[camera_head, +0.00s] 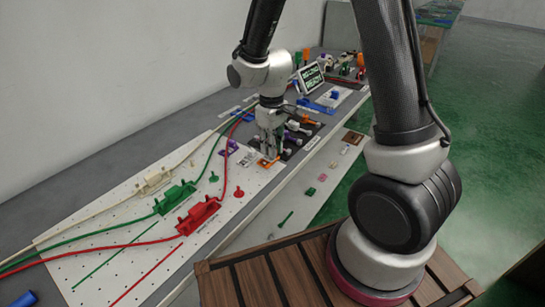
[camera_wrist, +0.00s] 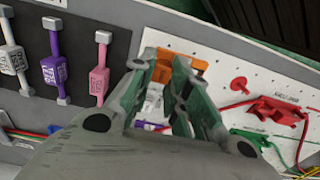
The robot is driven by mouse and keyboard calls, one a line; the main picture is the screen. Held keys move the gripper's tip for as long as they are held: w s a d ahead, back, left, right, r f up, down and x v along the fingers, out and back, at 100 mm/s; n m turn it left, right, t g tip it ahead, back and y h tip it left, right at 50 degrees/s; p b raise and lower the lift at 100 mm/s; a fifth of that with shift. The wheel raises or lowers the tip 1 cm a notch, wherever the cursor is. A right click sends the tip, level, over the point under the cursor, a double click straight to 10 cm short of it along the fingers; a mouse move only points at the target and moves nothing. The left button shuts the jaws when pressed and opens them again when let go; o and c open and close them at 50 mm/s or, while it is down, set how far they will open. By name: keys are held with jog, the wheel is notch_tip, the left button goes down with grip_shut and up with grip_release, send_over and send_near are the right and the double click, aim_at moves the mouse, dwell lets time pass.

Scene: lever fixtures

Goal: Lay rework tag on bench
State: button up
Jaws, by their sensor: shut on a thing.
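My gripper (camera_head: 268,150) points down over the near edge of the white pegboard, with its fingers closed around an orange piece (camera_head: 268,163), which looks like the rework tag. In the wrist view, the orange piece (camera_wrist: 198,67) shows at the tips of my gripper (camera_wrist: 166,62), partly hidden by the fingers. I cannot tell whether it touches the board. The grey bench (camera_head: 115,155) runs along the wall, and the white pegboard (camera_head: 125,205) lies on it.
Red (camera_head: 198,215), green (camera_head: 175,198) and cream (camera_head: 155,181) cable fixtures sit on the pegboard. White (camera_wrist: 13,60), purple (camera_wrist: 54,72) and pink (camera_wrist: 98,80) levers stand on a dark panel beside my gripper. A tilted screen (camera_head: 311,78) stands farther back. Bare bench shows along the wall.

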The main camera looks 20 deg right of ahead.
jog(key=shift+f, duration=1.95)
jog(key=o, duration=0.7)
jog(key=shift+f, duration=0.1)
jog(key=shift+o, duration=0.2)
notch_tip(320, 180, up, 12)
jog(key=shift+f, duration=0.15)
jog(key=shift+s+d+r, duration=0.1)
jog(key=shift+d+r, duration=0.05)
jog(key=shift+r, duration=0.5)
jog(key=s+d+r+m+t, duration=0.2)
jog(key=s+d+r, duration=0.4)
jog(key=s, duration=0.3)
jog(key=s+d+r+m+t, duration=0.2)
jog(key=s+d+r+m, duration=0.2)
jog(key=s+d+r, duration=0.3)
jog(key=s+r, duration=0.1)
jog(key=s, duration=0.2)
jog(key=shift+s+r+m, duration=0.25)
jog(key=shift+r+m, duration=0.15)
